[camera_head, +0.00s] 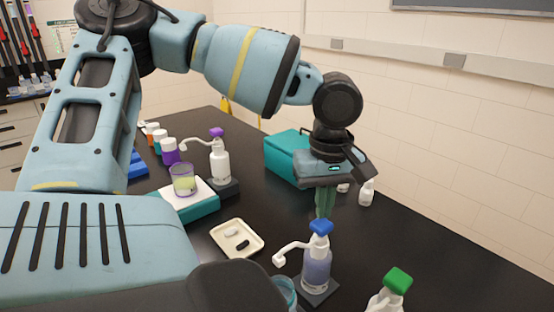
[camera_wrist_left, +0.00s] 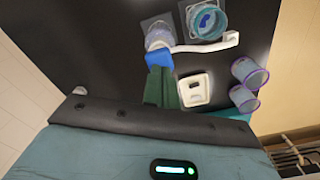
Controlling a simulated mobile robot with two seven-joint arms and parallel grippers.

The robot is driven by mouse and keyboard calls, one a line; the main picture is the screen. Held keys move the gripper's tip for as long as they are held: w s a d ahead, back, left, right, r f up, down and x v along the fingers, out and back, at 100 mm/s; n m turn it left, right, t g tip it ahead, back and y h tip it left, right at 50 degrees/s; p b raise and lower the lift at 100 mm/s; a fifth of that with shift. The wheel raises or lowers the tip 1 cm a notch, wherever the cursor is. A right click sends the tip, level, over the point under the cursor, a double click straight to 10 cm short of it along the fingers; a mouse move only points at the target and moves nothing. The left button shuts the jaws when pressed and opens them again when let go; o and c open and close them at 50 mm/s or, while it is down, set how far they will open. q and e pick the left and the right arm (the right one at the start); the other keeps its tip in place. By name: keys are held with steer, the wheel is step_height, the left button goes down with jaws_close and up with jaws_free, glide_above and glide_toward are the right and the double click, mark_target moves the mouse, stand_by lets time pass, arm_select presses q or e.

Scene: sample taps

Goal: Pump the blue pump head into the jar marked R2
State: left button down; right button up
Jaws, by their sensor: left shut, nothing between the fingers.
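The pump bottle (camera_head: 316,270) with the blue pump head (camera_head: 321,227) stands upright on a dark square base, its white spout pointing left. My left gripper (camera_head: 323,214) is shut and empty, pointing down with its green fingertips right over the blue head. In the left wrist view the fingertips (camera_wrist_left: 160,78) overlap the blue head (camera_wrist_left: 158,59); I cannot tell whether they touch. A clear bluish jar (camera_head: 285,291) is half hidden behind my arm at the bottom; the left wrist view shows it (camera_wrist_left: 207,20) beside the bottle, with blue inside. No R2 mark is readable. My right gripper is out of view.
A green-headed pump bottle (camera_head: 390,290) stands at front right and a purple-headed one (camera_head: 219,160) farther back. A cup (camera_head: 183,180) sits on a white-topped teal block. A cream tray (camera_head: 237,254) lies left of the blue pump. A teal box (camera_head: 287,158) stands behind.

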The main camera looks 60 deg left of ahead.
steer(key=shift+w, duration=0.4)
arm_select(q)
steer(key=shift+f, duration=0.15)
